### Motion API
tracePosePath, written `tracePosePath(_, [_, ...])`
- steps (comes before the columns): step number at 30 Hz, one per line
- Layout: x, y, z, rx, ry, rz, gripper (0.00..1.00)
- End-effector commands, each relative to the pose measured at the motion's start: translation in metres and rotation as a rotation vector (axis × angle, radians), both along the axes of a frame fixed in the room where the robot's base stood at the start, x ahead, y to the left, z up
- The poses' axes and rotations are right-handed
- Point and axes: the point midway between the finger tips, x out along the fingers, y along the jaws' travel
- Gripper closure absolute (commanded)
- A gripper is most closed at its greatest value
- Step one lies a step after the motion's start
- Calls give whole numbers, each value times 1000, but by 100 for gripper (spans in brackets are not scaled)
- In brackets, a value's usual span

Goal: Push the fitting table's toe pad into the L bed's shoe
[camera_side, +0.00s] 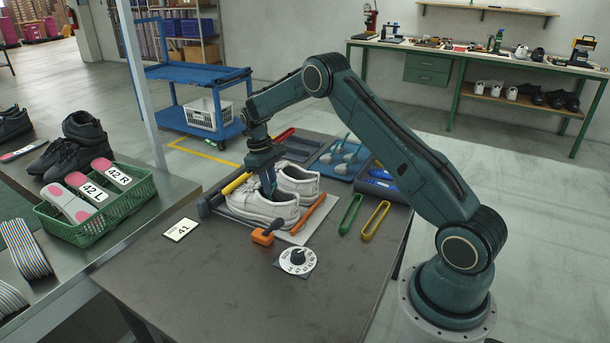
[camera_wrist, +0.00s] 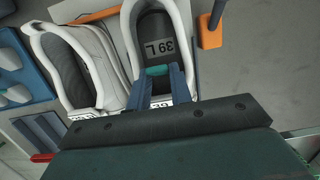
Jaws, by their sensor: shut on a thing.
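Two white shoes sit side by side on the fitting table (camera_side: 215,282). The near shoe (camera_side: 262,208) has a dark insole marked "39 L" (camera_wrist: 157,33) in the wrist view. The other shoe (camera_side: 299,183) lies behind it. My gripper (camera_side: 268,190) points down into the opening of the near shoe. In the wrist view its blue fingers (camera_wrist: 160,78) are inside the heel end, shut on a small teal piece (camera_wrist: 157,70), apparently the toe pad. Most of that piece is hidden by the fingers. The shoe's toe is out of sight in the wrist view.
An orange clamp-like part (camera_side: 265,235) stands close beside the near shoe. A dial (camera_side: 297,260) and a "41" card (camera_side: 182,229) lie in front. Green (camera_side: 350,214) and yellow (camera_side: 375,219) loops and a blue tray (camera_side: 340,160) are to the right. A green basket (camera_side: 95,225) stands left.

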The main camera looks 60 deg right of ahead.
Motion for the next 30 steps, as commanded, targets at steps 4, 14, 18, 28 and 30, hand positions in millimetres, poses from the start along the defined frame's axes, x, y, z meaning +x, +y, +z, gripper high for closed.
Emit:
tracePosePath(4, [8, 0, -1, 0, 0, 1, 94])
tracePosePath(14, [21, 0, -3, -1, 0, 1, 94])
tracePosePath(18, [23, 0, -3, 0, 1, 1, 94])
tracePosePath(28, [23, 1, -5, 0, 1, 2, 94])
tracePosePath(30, [23, 1, -5, 0, 1, 2, 69])
